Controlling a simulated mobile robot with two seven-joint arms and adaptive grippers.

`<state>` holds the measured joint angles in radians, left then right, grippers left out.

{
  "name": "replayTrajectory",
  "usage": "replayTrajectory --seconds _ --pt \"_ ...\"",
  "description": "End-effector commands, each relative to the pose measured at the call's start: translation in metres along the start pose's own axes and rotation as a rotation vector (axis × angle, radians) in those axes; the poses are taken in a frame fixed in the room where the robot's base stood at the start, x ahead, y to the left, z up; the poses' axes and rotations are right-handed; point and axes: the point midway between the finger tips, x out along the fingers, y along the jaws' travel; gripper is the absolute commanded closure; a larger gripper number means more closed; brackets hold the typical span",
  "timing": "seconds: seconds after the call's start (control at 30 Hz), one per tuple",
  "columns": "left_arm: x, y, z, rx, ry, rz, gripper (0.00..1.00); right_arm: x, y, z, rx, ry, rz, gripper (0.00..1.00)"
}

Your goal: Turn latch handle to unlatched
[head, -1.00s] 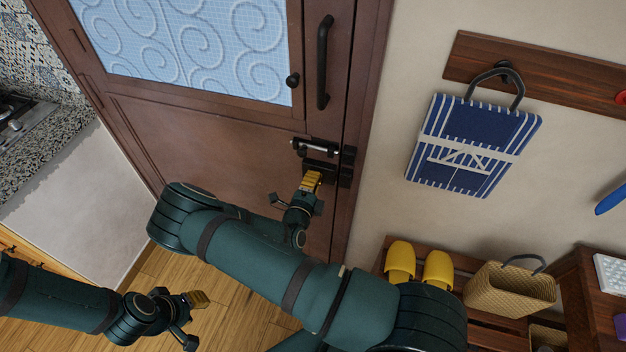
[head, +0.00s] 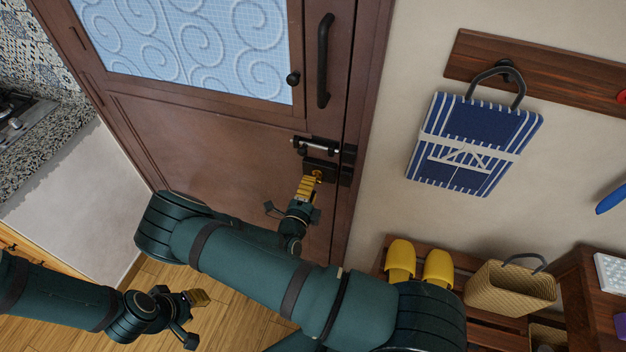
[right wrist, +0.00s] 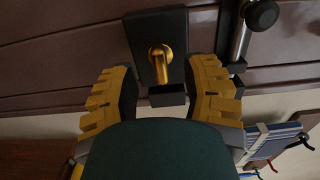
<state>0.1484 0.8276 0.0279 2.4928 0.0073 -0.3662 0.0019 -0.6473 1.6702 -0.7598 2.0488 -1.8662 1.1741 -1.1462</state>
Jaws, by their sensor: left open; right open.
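The latch is a black plate (right wrist: 143,32) on the brown door. Its small brass handle (right wrist: 161,62) has a round base and a lever that points toward the bottom of the right wrist view. In the head view the brass handle (head: 318,174) shows just above my right gripper (head: 309,181). My right gripper (right wrist: 161,92) is open, with one yellow finger on each side of the handle and gaps between. I cannot tell whether the fingertips reach handle depth. My left gripper (head: 200,297) is open and empty, low at the left, far from the door.
A silver-barred bolt (head: 317,144) sits just above the latch, close to my right fingers. A black door pull (head: 324,60) is higher up. A blue bag (head: 470,150) hangs on the wall at right. Yellow slippers (head: 401,258) and a basket (head: 508,288) are below.

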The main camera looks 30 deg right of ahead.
Motion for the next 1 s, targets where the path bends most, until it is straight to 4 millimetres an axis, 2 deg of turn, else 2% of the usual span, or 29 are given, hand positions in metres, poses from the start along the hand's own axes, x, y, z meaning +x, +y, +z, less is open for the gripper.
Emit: replayTrajectory --seconds 0.2,0.4,0.6,1.0 --pt "0.0 0.0 0.0 0.0 0.0 0.0 0.66 -0.046 0.0 0.001 0.0 -0.003 0.001 0.54" --pt "0.0 0.0 0.0 0.0 0.0 0.0 0.66 -0.074 0.0 0.001 0.001 -0.002 0.0 0.54" --pt "0.0 0.0 0.0 0.0 0.0 0.0 0.66 -0.085 0.0 0.0 0.001 0.0 0.0 0.54" --pt "0.0 0.0 0.0 0.0 0.0 0.0 0.66 -0.085 0.0 0.0 0.001 0.0 0.0 0.54"
